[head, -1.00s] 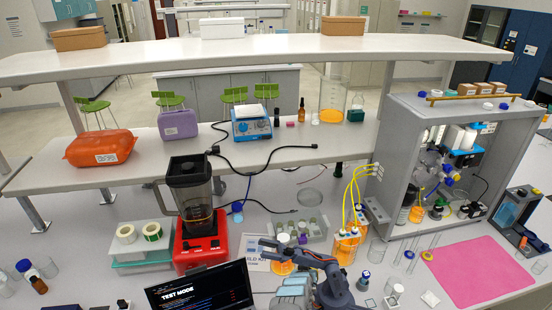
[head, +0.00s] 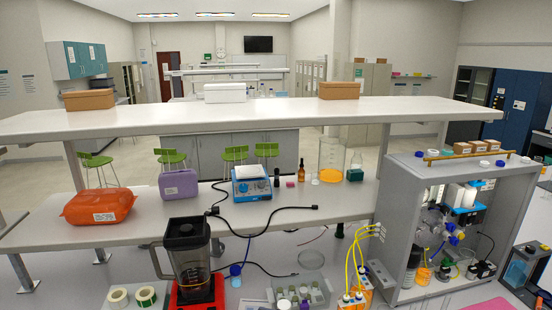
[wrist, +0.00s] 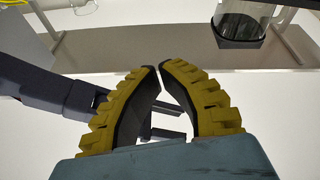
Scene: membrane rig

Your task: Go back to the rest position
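My gripper (wrist: 158,67) shows only in the wrist view. Its two yellow-and-black fingers lean in and their tips meet or almost meet, with nothing held between them. Dark arm parts of mine show behind and to the left of the fingers. The fingers are over a pale surface, apart from any object. The head view does not show my arm or gripper now.
The head view shows a bench with a red-based blender (head: 188,250), an orange pouch (head: 98,206), a blue scale (head: 251,186) and a grey membrane rig cabinet (head: 395,215). A long raised shelf (head: 250,118) crosses above. The wrist view shows a dark-bottomed clear vessel (wrist: 240,30).

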